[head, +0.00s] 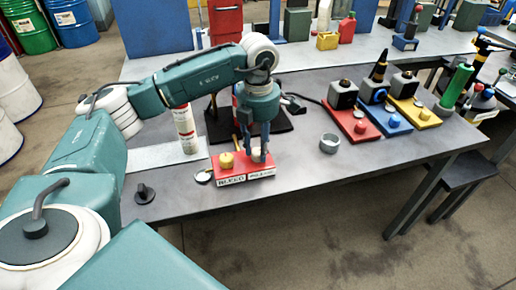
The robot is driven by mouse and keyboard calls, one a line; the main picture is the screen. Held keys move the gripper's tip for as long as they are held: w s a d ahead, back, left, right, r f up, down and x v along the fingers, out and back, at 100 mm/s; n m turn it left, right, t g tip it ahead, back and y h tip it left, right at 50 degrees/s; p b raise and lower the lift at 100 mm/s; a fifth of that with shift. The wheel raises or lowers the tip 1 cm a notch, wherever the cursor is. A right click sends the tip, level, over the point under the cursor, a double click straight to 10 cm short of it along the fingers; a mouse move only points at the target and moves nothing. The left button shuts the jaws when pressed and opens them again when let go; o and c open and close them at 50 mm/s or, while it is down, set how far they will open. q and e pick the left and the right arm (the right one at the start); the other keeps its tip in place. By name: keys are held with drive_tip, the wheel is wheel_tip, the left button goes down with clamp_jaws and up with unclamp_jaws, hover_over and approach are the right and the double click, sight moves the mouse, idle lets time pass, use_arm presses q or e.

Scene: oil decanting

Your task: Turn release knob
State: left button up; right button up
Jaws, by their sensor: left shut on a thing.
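A red block (222,176) with two white labels on its front stands near the front edge of the grey table. The left label reads BLEED; the right one is too small to read surely. A yellow knob (226,160) sits on the block's left part, clear of the fingers. My left gripper (258,155) points down over the block's right part. Its fingers are shut on a pale knob (258,154) above the right label, partly hidden by them. My right gripper does not show.
A white cylinder (186,130) stands left of my gripper. A black knob (145,193) and a round silver lid (203,176) lie nearby. A grey ring (329,143) and red, blue and yellow units (352,122) are to the right. The table's front right is clear.

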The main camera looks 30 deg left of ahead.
sight(259, 150)
use_arm(q)
drive_tip(key=shift+w+r+m, duration=0.2)
drive_tip(key=shift+r+m, duration=0.05)
drive_tip(key=shift+m, duration=0.15)
drive_tip(key=o, duration=1)
drive_tip(key=shift+o, duration=0.8)
drive_tip(key=shift+f, duration=0.1)
drive_tip(key=shift+s, duration=0.1)
wheel_tip(259, 150, up, 12)
